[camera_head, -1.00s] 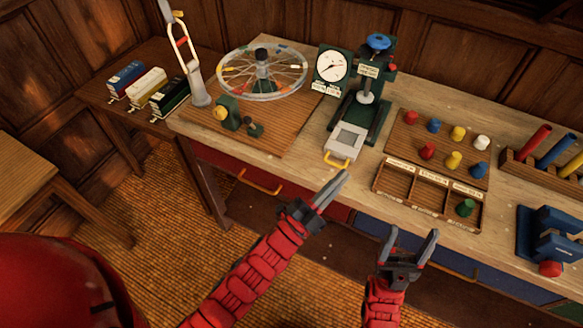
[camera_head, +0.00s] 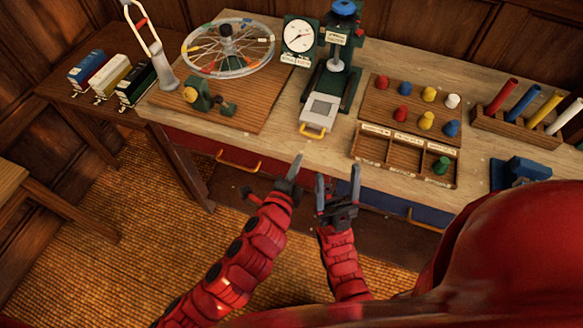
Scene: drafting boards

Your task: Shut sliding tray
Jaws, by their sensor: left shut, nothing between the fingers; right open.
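The sliding tray (camera_head: 322,107) is a small grey tray with a yellow handle (camera_head: 312,132) on its front. It sticks out at the foot of a dark green press (camera_head: 345,75) with a blue knob on top. My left gripper (camera_head: 297,160) is shut and empty, in front of the table edge and below the tray handle, apart from it. My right gripper (camera_head: 338,178) is open and empty, just right of the left one, also in front of the table edge.
A round dial (camera_head: 299,34) stands left of the press. A spoked wheel (camera_head: 228,65) on a wooden board is further left. A pegboard (camera_head: 378,97) and a compartment box (camera_head: 372,157) with a green peg stand on the right. A drawer with a yellow handle (camera_head: 239,164) is below the tabletop.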

